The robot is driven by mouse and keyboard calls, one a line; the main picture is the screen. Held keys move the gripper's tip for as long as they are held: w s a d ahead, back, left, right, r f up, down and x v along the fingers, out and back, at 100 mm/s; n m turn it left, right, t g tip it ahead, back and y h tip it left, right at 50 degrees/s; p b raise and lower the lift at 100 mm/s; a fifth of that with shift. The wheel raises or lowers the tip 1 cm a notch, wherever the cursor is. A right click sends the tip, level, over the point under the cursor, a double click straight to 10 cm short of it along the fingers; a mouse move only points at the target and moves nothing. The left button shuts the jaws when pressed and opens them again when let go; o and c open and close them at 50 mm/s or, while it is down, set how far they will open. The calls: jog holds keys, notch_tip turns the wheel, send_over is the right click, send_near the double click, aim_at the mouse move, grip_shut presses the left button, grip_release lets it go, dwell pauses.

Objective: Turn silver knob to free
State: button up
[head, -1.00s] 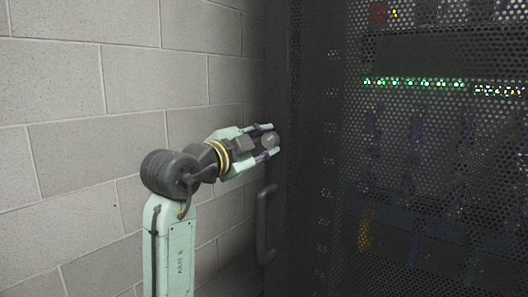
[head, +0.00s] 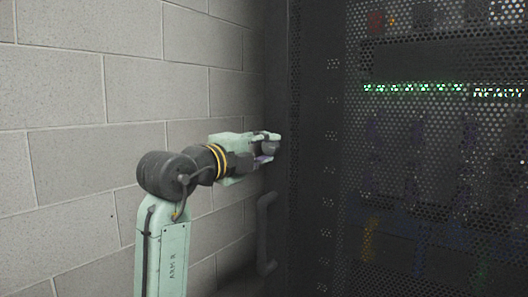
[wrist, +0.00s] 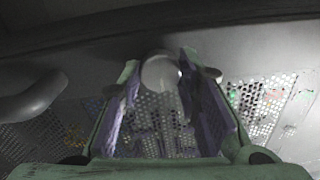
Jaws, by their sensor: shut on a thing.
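The silver knob (wrist: 160,72) is a round grey knob on the dark cabinet door frame. In the wrist view it sits between the two finger pads at the far end of my gripper (wrist: 158,85), with small dark tabs to its right. In the head view the knob (head: 270,147) shows partly between the fingertips of my gripper (head: 267,148). My gripper is shut on the knob. The fingers hide part of it, and I cannot read any mark on it.
A dark vertical handle (head: 264,232) stands on the door frame below the knob; it also shows at the left of the wrist view (wrist: 32,100). The perforated rack door (head: 440,170), with green lights behind it, is at right. A grey block wall (head: 75,90) is close at left.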

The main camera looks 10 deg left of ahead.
dwell(0.3)
jog(key=o, duration=1.1)
jog(key=shift+o, duration=0.2)
jog(key=v, duration=1.2)
